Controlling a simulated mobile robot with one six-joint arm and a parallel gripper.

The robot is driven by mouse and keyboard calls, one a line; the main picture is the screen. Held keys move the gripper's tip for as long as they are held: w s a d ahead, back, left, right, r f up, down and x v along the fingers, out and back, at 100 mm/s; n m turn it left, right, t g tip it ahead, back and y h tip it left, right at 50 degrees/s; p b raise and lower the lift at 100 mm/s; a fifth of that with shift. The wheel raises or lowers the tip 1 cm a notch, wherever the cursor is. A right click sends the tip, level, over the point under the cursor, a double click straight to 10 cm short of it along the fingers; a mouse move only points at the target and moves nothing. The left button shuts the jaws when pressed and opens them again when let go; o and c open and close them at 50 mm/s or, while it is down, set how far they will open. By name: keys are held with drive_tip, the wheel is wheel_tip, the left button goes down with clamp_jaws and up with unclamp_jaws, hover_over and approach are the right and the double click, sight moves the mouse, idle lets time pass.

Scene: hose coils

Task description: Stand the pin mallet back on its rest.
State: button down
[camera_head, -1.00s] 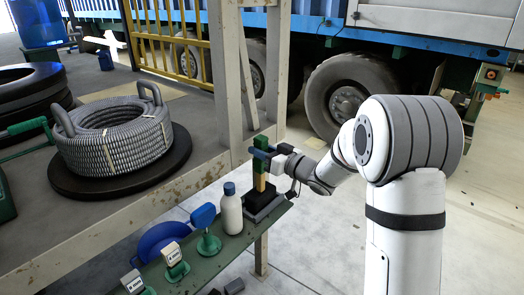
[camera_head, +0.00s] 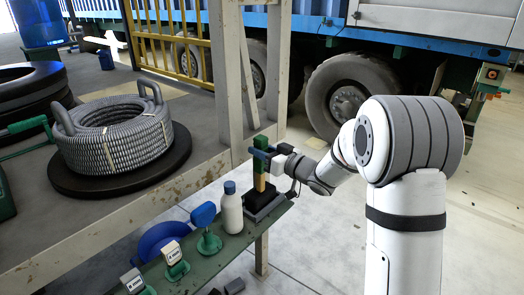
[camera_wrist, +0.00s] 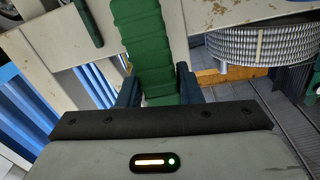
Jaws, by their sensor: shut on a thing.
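The pin mallet (camera_head: 259,182) stands about upright at the far end of the green shelf, with a green upper part and a tan lower part. My gripper (camera_head: 263,154) is shut on its green part, coming in from the right. In the wrist view the ribbed green part of the mallet (camera_wrist: 146,50) lies between my two dark blue fingers (camera_wrist: 158,88). A dark block with a pale edge, seemingly the rest (camera_head: 264,201), is directly below the mallet. I cannot tell whether the mallet's lower end touches it.
A white bottle with a blue cap (camera_head: 230,210) stands just left of the rest. A blue paddle on a green base (camera_head: 208,241) and small labelled stands (camera_head: 174,260) line the shelf (camera_head: 216,262). A grey post (camera_head: 228,80) rises close behind. A hose coil (camera_head: 115,140) lies on the bench.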

idle(0.4)
drive_tip(key=c, duration=0.9)
unclamp_jaws()
drive_tip(key=shift+c, duration=0.2)
drive_tip(key=shift+s+f, duration=0.1)
drive_tip(key=shift+f, duration=0.1)
drive_tip(key=shift+r, duration=0.1)
drive_tip(key=v, duration=0.8)
idle(0.4)
drive_tip(key=shift+d, duration=0.1)
drive_tip(key=v, duration=0.7)
drive_tip(key=shift+s+d+b, duration=0.25)
drive_tip(key=shift+b, duration=0.2)
